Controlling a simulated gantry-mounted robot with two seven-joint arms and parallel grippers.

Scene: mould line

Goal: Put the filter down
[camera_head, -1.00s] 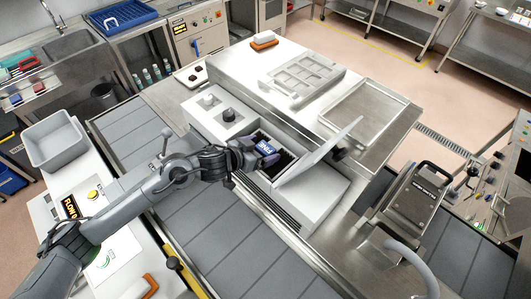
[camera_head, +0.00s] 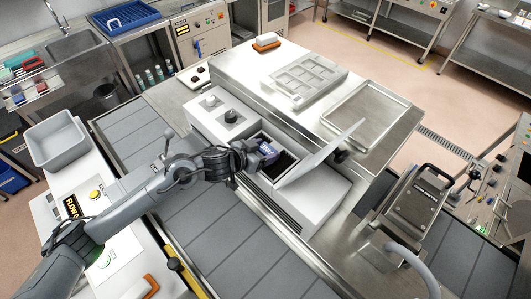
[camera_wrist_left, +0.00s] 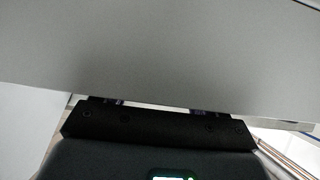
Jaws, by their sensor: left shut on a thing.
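The filter (camera_head: 267,151) is a small blue-purple block with pale lettering on its side, seen in the head view. My left gripper (camera_head: 258,151) is shut on it. The gripper holds it at the upper left edge of a dark open compartment (camera_head: 283,163) in a white machine housing. I cannot tell whether the filter touches the compartment's rim. In the left wrist view, a plain grey surface (camera_wrist_left: 160,50) fills the upper part and hides the fingertips. My right gripper is not in view.
A raised lid (camera_head: 320,157) stands tilted at the compartment's right side. A moulded tray (camera_head: 303,76) and a shallow metal tray (camera_head: 368,112) lie behind. Conveyor plates (camera_head: 215,225) run in front.

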